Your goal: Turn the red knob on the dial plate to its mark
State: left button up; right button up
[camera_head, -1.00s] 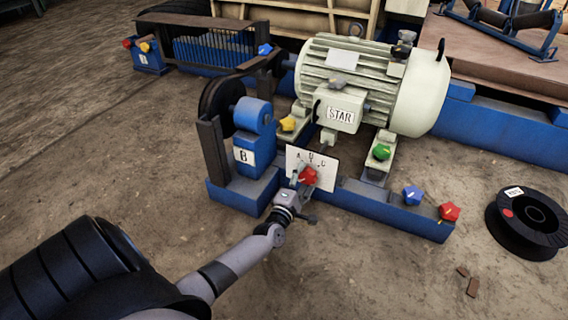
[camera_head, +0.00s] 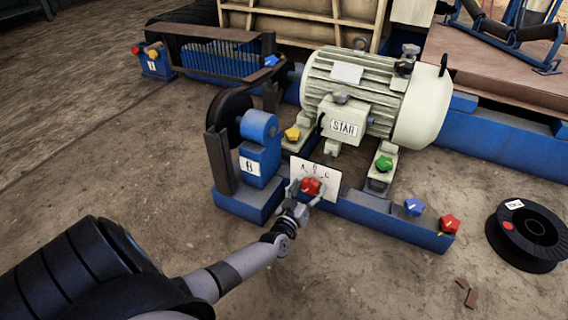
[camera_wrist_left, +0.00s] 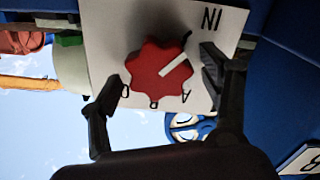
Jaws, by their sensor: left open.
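The red knob (camera_head: 311,186) sits on a white dial plate (camera_head: 327,178) in front of the motor, beside the blue block marked B. In the left wrist view the knob (camera_wrist_left: 158,72) is lobed, with a white pointer line aimed up and right, toward letters reading IN. The letters A, B and a partly hidden third one lie below the knob on the plate (camera_wrist_left: 110,22). My left gripper (camera_head: 303,189) is open at the knob. In the wrist view its fingers (camera_wrist_left: 162,92) stand one on each side, apart from the knob. My right gripper is not in view.
A yellow knob (camera_head: 292,134), a green knob (camera_head: 384,163), a blue knob (camera_head: 414,207) and another red knob (camera_head: 449,224) stand around the motor (camera_head: 372,95). A black spool (camera_head: 528,233) lies at the right.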

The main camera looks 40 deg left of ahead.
pick_arm(q)
jog(key=m, duration=0.4)
jog(key=shift+d+m, duration=0.1)
jog(key=shift+m, duration=0.2)
jog(key=p+v, duration=0.8)
jog(key=v, duration=0.9)
jog(key=s+d+r+m+g+h+p, duration=0.3)
jog(key=s+p, duration=0.7)
jog(key=p, duration=1.6)
jog(key=d+r+g+h, duration=0.2)
jog(key=d+r+g, duration=0.1)
jog(key=d+r, duration=0.1)
jog(key=shift+d+r+g, duration=0.15)
jog(key=shift+d+g, duration=0.15)
jog(key=shift+d, duration=0.4)
jog(key=shift+w, duration=0.1)
